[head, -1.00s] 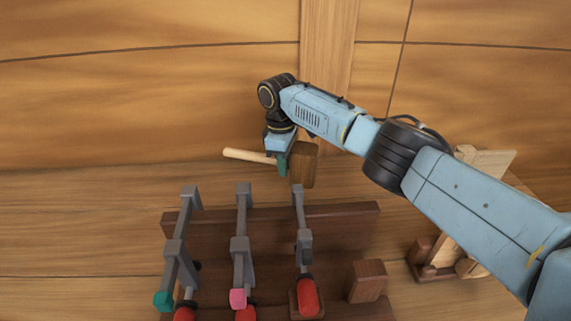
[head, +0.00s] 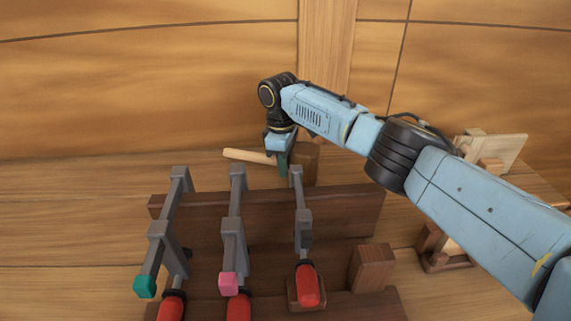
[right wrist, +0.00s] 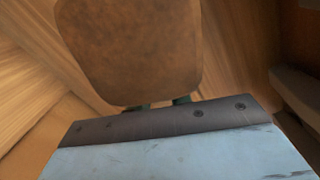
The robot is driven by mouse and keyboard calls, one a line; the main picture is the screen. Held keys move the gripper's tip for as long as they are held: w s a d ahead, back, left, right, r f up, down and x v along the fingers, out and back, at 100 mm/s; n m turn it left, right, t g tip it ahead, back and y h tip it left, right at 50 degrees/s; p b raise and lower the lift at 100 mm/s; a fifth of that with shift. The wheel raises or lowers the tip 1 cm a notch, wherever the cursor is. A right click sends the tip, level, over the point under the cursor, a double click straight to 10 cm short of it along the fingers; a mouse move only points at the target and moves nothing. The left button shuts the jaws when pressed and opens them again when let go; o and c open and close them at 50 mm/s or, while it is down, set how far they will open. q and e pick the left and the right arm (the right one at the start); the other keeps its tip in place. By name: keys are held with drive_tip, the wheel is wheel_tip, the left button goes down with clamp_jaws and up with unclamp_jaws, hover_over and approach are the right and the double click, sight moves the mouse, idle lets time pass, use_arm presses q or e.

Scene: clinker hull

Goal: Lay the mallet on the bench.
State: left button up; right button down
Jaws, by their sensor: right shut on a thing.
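The mallet has a pale wooden handle (head: 247,156) and a brown block head (head: 306,163). My right gripper (head: 283,163) is shut on the mallet, near where the handle meets the head. The handle points left in the head view, and the mallet is close over the bench (head: 75,205), behind the clamp rack. I cannot tell whether it touches the wood. In the right wrist view the mallet head (right wrist: 130,50) fills the upper middle and hides most of the fingers. My left gripper is not in view.
A dark wooden rack (head: 345,210) holds several grey clamps with red handles, just in front of the mallet. A small brown block (head: 372,267) stands at its right. A pale wooden stand (head: 495,150) is at the far right. The bench's left side is clear.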

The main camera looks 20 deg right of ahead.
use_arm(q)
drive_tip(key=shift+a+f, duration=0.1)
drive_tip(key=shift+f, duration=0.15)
use_arm(e)
drive_tip(key=shift+f, duration=0.25)
drive_tip(key=c, duration=1.2)
unclamp_jaws()
drive_tip(key=shift+f, duration=0.1)
